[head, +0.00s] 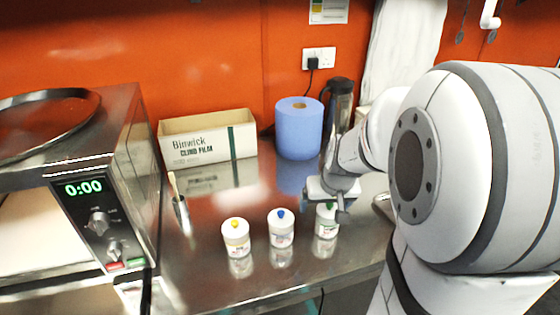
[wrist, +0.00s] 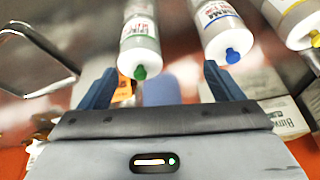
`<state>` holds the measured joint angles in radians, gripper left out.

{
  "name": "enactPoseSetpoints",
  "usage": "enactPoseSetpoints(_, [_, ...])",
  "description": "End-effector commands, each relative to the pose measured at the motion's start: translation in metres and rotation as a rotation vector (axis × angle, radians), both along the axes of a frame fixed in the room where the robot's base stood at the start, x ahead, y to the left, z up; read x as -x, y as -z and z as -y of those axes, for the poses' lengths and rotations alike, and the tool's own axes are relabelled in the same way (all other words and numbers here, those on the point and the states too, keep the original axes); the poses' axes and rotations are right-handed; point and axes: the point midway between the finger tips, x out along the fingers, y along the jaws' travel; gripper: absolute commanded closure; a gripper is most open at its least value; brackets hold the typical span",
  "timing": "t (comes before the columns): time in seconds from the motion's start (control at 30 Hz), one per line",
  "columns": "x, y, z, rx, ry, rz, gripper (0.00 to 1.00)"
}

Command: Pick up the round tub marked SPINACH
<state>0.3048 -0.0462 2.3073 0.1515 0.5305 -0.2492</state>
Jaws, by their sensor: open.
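Three small white round tubs stand in a row on the steel counter. One has a green knob and green print (head: 326,222), one a blue knob (head: 281,232) and one a yellow knob (head: 236,238). I cannot read the word SPINACH on any of them. My gripper (head: 332,190) is above and just behind the green-knobbed tub and hides part of its top. In the wrist view my gripper (wrist: 159,70) is open and empty. There the green-knobbed tub (wrist: 140,40) lies ahead between the fingers, left of centre, and the blue-knobbed tub (wrist: 218,25) is near the right finger.
A cling film box (head: 208,148), a blue paper roll (head: 299,130) and a dark clear jug (head: 341,100) stand at the back. A pot with a brush (head: 182,212) is left of the tubs, beside an oven (head: 100,200). The counter in front of the tubs is clear.

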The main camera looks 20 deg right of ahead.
Motion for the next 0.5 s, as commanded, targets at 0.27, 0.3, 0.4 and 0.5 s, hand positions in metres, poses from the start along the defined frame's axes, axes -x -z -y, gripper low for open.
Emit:
enactPoseSetpoints(0.27, [-0.027, 0.018, 0.039, 0.013, 0.053, 0.027, 0.11])
enactPoseSetpoints(0.3, [-0.028, 0.021, 0.039, 0.013, 0.054, 0.028, 0.11])
enactPoseSetpoints(0.4, [-0.032, 0.032, 0.040, 0.012, 0.053, 0.027, 0.11])
enactPoseSetpoints(0.5, [-0.034, 0.039, 0.040, 0.013, 0.053, 0.028, 0.11])
